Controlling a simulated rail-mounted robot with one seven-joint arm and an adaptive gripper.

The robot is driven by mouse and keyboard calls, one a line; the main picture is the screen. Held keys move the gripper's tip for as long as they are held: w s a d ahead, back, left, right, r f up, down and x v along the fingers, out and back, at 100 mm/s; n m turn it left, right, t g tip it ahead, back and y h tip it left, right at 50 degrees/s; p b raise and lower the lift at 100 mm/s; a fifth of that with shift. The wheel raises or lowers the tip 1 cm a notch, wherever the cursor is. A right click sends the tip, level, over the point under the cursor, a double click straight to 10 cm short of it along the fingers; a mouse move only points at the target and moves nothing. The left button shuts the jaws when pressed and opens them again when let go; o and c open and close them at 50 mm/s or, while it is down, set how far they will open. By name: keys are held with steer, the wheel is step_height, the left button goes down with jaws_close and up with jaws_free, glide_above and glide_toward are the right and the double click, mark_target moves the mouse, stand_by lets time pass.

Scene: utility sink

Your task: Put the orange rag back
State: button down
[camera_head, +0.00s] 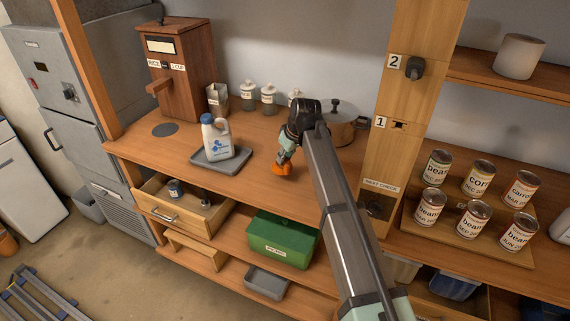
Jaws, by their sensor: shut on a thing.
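The orange rag (281,169) is a small bunched shape at the wooden counter's surface, just right of the grey tray. My gripper (285,158) reaches down over it from above and is shut on it. Whether the rag touches the counter or hangs just above it, I cannot tell. My arm crosses the front of the counter and hides part of the pot (340,128) and the shelves below.
A white jug (216,138) stands on the grey tray (207,166). Several lidded jars (268,94) stand at the back. Cans (437,166) stand at right. The counter front is clear.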

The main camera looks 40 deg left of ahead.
mark_target(285, 166)
steer(key=shift+f+p, duration=0.55)
steer(key=shift+f, duration=1.6)
steer(key=shift+f, duration=0.15)
steer(key=c, duration=1)
jaws_free()
steer(key=b+v, duration=0.3)
steer(key=v, duration=0.9)
steer(key=shift+r, duration=0.2)
